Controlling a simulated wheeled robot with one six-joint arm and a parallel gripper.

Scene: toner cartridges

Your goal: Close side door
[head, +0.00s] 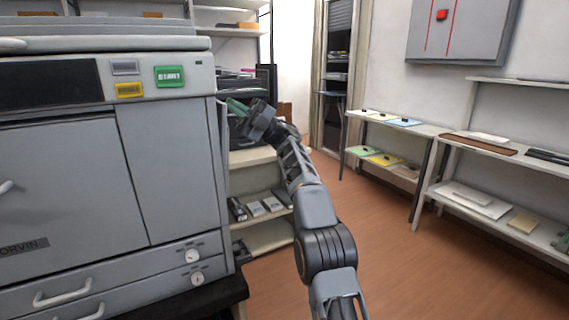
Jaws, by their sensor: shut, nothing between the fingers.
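The large grey copier (70,200) fills the left of the head view, with a dark screen and a green label on its top strip. Its front panels look flush. Its right side is seen almost edge-on, so I cannot tell how the side door stands. My gripper (236,108) is at the copier's upper right edge, beside the green label's height, with greenish fingertips close to that edge. The fingers are shut and hold nothing. I cannot tell whether they touch the copier.
A low shelf (262,238) with several small boxes stands behind my arm, right of the copier. Wall shelves (430,188) with trays and flat items line the right side. A grey wall cabinet (462,32) hangs above them. Brown floor (390,265) is clear between.

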